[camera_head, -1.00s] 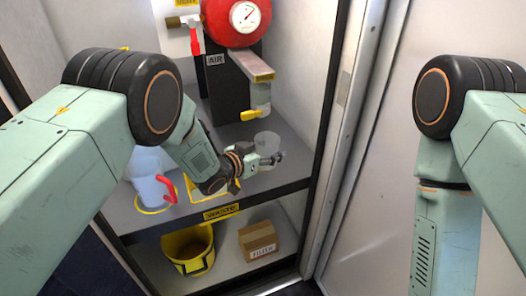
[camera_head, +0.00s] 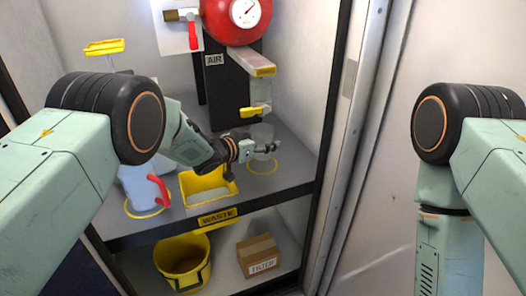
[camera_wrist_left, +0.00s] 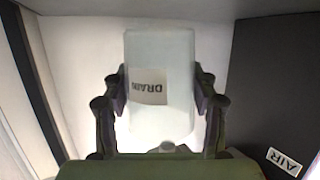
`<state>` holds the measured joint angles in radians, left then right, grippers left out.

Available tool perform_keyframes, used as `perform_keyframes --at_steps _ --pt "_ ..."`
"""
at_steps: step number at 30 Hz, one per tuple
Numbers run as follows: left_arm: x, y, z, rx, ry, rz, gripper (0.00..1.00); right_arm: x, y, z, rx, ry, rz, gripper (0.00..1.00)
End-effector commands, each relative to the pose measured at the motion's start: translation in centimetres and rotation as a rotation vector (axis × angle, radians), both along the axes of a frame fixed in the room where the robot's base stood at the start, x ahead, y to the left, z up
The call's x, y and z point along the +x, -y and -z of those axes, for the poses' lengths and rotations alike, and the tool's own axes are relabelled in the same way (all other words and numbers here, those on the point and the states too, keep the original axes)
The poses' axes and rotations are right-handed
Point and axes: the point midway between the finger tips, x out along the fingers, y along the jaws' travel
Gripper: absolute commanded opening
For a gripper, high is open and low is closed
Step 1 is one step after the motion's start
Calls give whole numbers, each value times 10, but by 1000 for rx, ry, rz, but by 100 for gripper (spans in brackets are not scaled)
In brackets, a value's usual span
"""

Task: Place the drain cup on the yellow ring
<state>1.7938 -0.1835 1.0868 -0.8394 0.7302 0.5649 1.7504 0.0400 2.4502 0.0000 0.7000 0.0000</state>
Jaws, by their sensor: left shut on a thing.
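The drain cup (camera_head: 262,134) is a pale translucent cup. The yellow ring (camera_head: 262,167) is a thin circle on the grey shelf. In the head view it shows just below the gripper and cup, and the cup appears held above the shelf. My right arm shows at the right, but its gripper is out of view.
An outlet with a yellow lever (camera_head: 251,113) hangs close above the cup. A yellow waste tray (camera_head: 205,188) and a jug with a red handle (camera_head: 138,183) stand to the left. A yellow bucket (camera_head: 182,258) and a carton (camera_head: 258,252) are on the lower shelf.

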Motion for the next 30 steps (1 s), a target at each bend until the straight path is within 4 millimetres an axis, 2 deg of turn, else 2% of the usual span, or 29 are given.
perform_keyframes --at_steps 1,4,12,29,30 --pt "0 0 10 -1 2 0 26 0 0 10 0 0 0 40" --pt "0 0 16 -1 2 0 26 0 0 15 0 0 0 40" --pt "1 0 15 -1 3 0 26 0 0 14 0 0 0 40" --pt "0 0 27 -1 3 0 26 0 0 22 0 0 0 40" --pt "0 0 27 -1 2 0 60 0 0 22 0 0 0 40"
